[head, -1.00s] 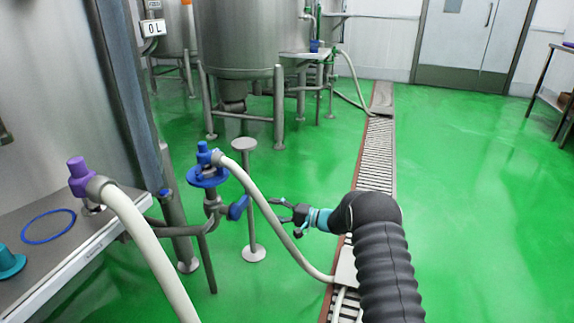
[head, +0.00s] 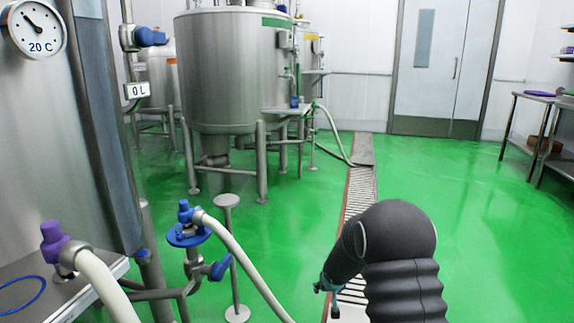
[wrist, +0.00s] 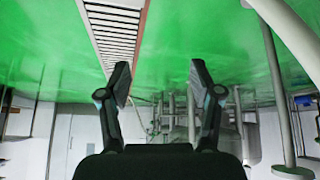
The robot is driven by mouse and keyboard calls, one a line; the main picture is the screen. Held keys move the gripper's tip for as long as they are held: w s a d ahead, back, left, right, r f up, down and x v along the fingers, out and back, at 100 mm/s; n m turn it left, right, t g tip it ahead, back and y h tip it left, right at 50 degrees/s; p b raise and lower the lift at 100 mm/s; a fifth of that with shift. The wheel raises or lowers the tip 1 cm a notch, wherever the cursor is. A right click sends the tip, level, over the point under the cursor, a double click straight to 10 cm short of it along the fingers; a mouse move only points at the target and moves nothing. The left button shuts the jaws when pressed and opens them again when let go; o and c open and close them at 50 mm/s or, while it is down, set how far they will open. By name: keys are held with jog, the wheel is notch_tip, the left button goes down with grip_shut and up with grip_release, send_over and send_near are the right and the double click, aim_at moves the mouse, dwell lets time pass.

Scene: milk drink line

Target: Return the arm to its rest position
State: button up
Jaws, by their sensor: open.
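My arm rises at the lower right of the head view, bent over at its dark upper link. My gripper (head: 326,285) hangs low beside it, above the floor drain and partly hidden by the arm. In the wrist view my gripper (wrist: 157,85) shows two dark fingers spread wide apart. Nothing is between them. The wrist view is upside down, with the green floor at the top.
To the left, a white hose (head: 240,255) runs down from a blue-capped valve (head: 187,228) on a pipe. A purple-capped fitting (head: 56,240) stands on a steel shelf. A large tank (head: 235,75) stands behind. The green floor (head: 480,220) at right is clear.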

jog(key=s+r, duration=0.9)
jog(key=s, duration=0.5)
jog(key=s+d+r, duration=0.1)
jog(key=s+r, duration=0.8)
jog(key=s, duration=0.6)
jog(key=s+d+r+g, duration=0.1)
jog(key=s+r, duration=0.8)
jog(key=s, duration=0.5)
jog(key=shift+s+d, duration=0.15)
jog(key=shift+s, duration=0.25)
